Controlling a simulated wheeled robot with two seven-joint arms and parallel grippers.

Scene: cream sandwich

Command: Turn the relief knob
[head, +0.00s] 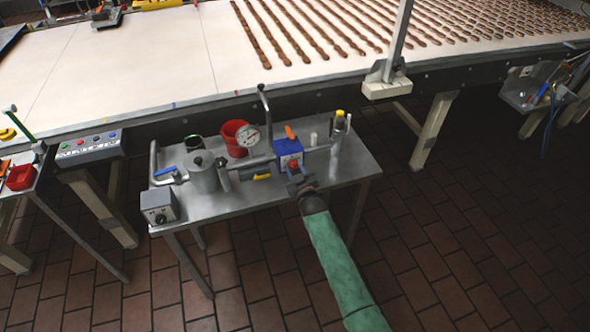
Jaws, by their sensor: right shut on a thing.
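The relief knob appears to be the small red knob (293,165) on the front of a blue block (288,148) in the pipework on the metal table. My right gripper (297,180) reaches in from the lower right, on a green-sleeved arm, and is shut on the red knob. The gripper's fingers partly hide the knob, so its turn angle cannot be told. My left gripper is not in view.
The small metal table (240,203) also holds a pressure gauge (248,134), a red cup (232,138), a grey pot (203,172) and a grey control box (159,206). Behind runs a wide conveyor (150,60) with rows of brown biscuits. The tiled floor at right is clear.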

